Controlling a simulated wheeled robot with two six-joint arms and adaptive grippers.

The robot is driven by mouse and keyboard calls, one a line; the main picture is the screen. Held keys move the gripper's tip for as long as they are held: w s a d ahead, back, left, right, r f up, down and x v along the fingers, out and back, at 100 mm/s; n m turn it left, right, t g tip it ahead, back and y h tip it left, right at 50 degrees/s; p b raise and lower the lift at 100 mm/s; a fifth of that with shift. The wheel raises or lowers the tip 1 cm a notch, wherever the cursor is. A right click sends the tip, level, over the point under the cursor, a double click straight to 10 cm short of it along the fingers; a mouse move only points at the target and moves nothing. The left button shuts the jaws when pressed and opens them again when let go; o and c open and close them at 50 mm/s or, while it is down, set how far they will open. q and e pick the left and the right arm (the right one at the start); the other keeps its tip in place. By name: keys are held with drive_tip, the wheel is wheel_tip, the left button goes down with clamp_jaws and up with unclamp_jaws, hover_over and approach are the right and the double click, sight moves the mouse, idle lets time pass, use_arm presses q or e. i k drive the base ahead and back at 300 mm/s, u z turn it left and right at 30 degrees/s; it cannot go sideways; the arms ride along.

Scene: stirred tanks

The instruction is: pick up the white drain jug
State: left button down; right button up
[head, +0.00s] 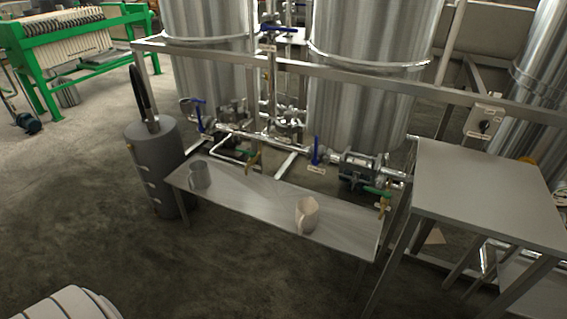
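The white drain jug (307,214) is a small cream-white jug. It stands upright on the right half of a low grey metal bench (260,200), near its front edge. A second jug, grey and see-through looking (199,175), stands at the left end of the same bench. Nothing touches the white jug. Neither of my grippers shows in the head view.
Two steel tanks (362,100) stand behind a metal rail, with pipes and blue-handled valves below. A grey cylinder (155,165) stands left of the bench, and a taller grey table (488,195) stands right.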

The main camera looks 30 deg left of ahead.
sight(307, 211)
drive_tip(key=u, duration=1.1)
drive_tip(key=i, duration=0.85)
drive_tip(key=u, duration=0.05)
